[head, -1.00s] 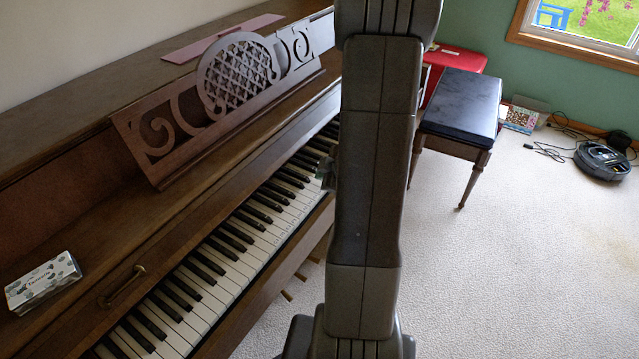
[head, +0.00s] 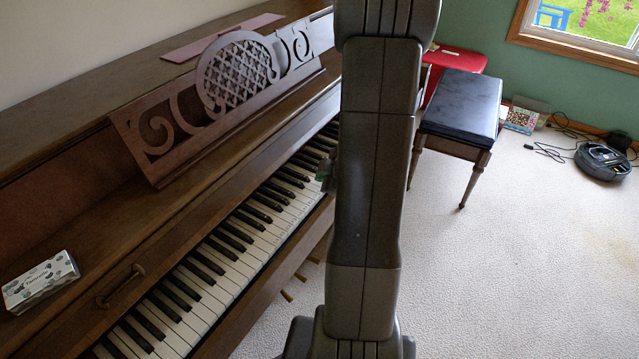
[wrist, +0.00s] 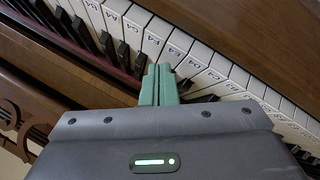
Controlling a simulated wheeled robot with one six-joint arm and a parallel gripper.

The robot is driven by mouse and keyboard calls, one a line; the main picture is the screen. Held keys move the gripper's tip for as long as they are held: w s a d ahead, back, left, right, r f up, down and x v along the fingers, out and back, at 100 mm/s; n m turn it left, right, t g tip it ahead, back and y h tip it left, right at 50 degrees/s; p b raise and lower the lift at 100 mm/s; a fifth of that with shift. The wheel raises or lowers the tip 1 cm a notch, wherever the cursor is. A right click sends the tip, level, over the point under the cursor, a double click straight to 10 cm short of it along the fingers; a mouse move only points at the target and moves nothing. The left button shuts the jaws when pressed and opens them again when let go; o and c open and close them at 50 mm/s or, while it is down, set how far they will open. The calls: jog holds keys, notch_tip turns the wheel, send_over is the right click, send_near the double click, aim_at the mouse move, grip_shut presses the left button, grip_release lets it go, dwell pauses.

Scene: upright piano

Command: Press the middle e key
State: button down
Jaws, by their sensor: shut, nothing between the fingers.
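The piano keyboard (head: 222,262) runs diagonally in the head view, with white and black keys. In the wrist view the white keys (wrist: 152,38) carry small printed letter-and-number labels. My gripper's green fingers (wrist: 160,72) are shut and empty, with tips over the keyboard among the black keys, near the inner parts of the white keys. I cannot tell whether they touch a key. In the head view my gripper (head: 327,177) is mostly hidden behind my arm.
The dark wooden fallboard and carved music stand (head: 238,75) rise behind the keys. A small patterned box (head: 40,282) lies on the piano at the left. A black-topped bench (head: 460,103) stands beyond my arm. Carpet on the right is mostly clear, with a robot vacuum (head: 603,160).

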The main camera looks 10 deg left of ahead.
jog(key=shift+f+b, duration=0.35)
jog(key=shift+f, duration=0.1)
dwell(0.4)
jog(key=shift+r, duration=0.1)
jog(key=shift+r+p, duration=0.8)
jog(key=shift+p, duration=0.15)
notch_tip(320, 180, up, 5)
jog(key=p, duration=0.5)
jog(key=shift+r, duration=0.1)
dwell(0.3)
